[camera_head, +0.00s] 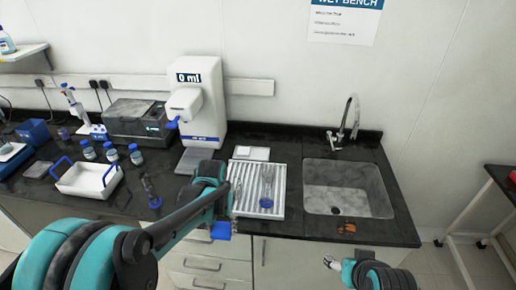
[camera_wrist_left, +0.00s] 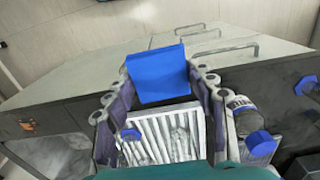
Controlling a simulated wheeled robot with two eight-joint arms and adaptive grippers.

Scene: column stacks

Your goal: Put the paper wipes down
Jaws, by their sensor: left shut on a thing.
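My left gripper (camera_head: 222,222) is shut on a blue block-like pack, the paper wipes (camera_head: 221,231), in front of the counter's front edge. In the left wrist view the pack (camera_wrist_left: 158,74) sits between the two fingers (camera_wrist_left: 155,88), its flat blue face showing. Its underside is hidden, and I see no surface touching it. My right gripper (camera_head: 331,263) shows only in part at the bottom right of the head view, low in front of the cabinet; its jaws are too small to read.
A white ribbed rack (camera_head: 240,205) with glassware (camera_head: 267,186) lies left of the sink (camera_head: 347,206). A dispenser (camera_head: 205,105), white tray (camera_head: 90,179), blue-capped bottles (camera_head: 111,152) and a flask (camera_head: 151,192) stand to the left. A dark counter strip (camera_head: 293,190) between rack and sink is bare.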

